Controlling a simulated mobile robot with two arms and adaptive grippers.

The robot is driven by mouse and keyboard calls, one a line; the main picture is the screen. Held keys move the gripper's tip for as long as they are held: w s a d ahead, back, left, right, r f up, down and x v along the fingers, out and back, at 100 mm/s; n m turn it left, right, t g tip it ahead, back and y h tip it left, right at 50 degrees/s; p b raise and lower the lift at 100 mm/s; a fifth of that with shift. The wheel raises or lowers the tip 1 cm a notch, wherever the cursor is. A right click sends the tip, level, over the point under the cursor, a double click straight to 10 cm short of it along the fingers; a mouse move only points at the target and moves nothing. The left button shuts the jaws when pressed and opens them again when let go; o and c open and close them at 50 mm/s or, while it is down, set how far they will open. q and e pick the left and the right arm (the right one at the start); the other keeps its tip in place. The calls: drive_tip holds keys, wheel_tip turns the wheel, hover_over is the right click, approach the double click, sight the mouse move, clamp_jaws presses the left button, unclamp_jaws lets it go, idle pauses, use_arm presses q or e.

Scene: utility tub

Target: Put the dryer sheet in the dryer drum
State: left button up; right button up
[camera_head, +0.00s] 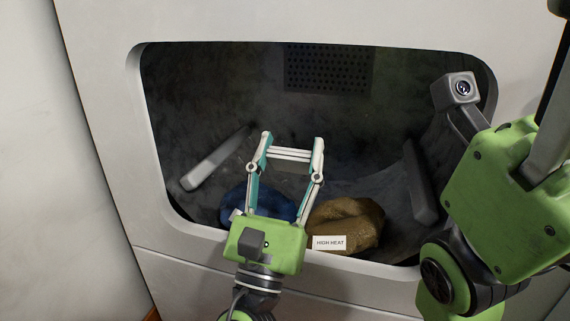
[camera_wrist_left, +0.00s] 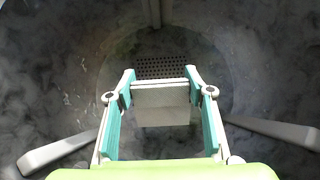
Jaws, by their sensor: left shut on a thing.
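The dryer drum (camera_head: 225,85) is the dark, rounded cavity behind the white dryer's wide opening. My left gripper (camera_head: 291,140) reaches up into the opening, in front of the drum's back wall. Its fingers are shut on the dryer sheet (camera_head: 289,154), a thin white piece seen nearly edge-on between the tips. In the left wrist view the sheet (camera_wrist_left: 160,105) is a pale panel hanging between the fingertips, with the drum (camera_wrist_left: 245,80) around it. My right arm's green housing (camera_head: 500,195) is at the right; its fingertips cannot be made out.
A blue cloth bundle (camera_head: 262,204) and a brown one (camera_head: 345,220) lie low in the drum. A white "HIGH HEAT" label (camera_head: 329,242) is in front of the brown one. Grey paddles (camera_head: 213,160) stick out at the sides. A perforated vent (camera_head: 328,69) is at the back.

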use_arm(q)
drive_tip(key=shift+w, duration=0.1)
drive_tip(key=o, duration=0.7)
drive_tip(key=shift+o, duration=0.5)
